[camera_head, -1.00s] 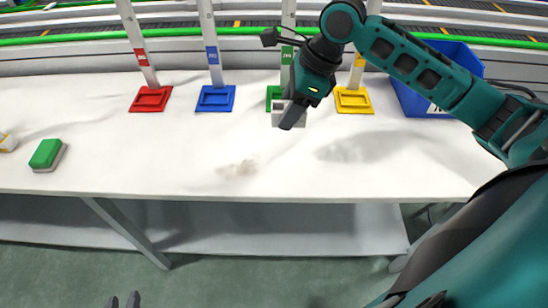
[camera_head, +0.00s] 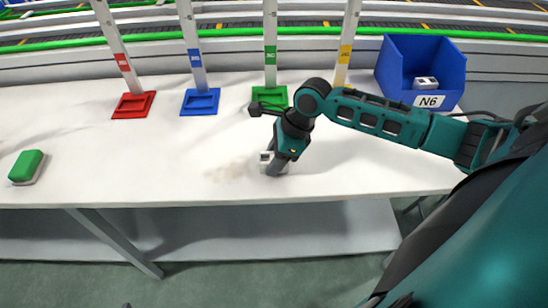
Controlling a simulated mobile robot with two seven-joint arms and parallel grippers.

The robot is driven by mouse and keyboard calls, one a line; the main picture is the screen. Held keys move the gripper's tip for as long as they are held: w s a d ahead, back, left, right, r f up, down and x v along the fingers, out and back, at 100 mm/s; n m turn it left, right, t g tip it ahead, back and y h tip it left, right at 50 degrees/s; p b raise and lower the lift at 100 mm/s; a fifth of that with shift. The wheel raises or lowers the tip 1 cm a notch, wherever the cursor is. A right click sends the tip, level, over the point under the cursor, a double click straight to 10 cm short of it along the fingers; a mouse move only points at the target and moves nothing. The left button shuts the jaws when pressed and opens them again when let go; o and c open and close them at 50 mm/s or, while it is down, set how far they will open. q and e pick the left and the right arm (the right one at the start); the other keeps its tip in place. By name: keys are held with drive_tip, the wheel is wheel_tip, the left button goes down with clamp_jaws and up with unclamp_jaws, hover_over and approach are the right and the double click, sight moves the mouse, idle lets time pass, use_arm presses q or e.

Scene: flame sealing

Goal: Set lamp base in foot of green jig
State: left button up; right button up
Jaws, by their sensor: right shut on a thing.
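The green jig (camera_head: 270,60) is an upright post with a flat green foot (camera_head: 272,97) on the table. Its foot is partly hidden by my right arm. My right gripper (camera_head: 272,168) points down in front of that foot, nearer the table's front edge. It is shut on the lamp base (camera_head: 266,157), a small pale grey block mostly hidden by the fingers. The block is apart from the green foot, low over the table; I cannot tell whether it touches the top. Of my left gripper, only a dark speck shows at the bottom edge.
Red (camera_head: 133,105) and blue (camera_head: 200,102) jig feet stand to the left, a yellow-marked post (camera_head: 346,50) to the right. A blue bin labelled N6 (camera_head: 428,60) holds a white piece. A green-topped block (camera_head: 27,166) lies far left.

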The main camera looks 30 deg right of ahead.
drive_tip(key=o, duration=1.1)
drive_tip(key=shift+c, duration=0.2)
drive_tip(key=p+v, duration=0.1)
drive_tip(key=v, duration=1.1)
drive_tip(key=shift+r, duration=0.1)
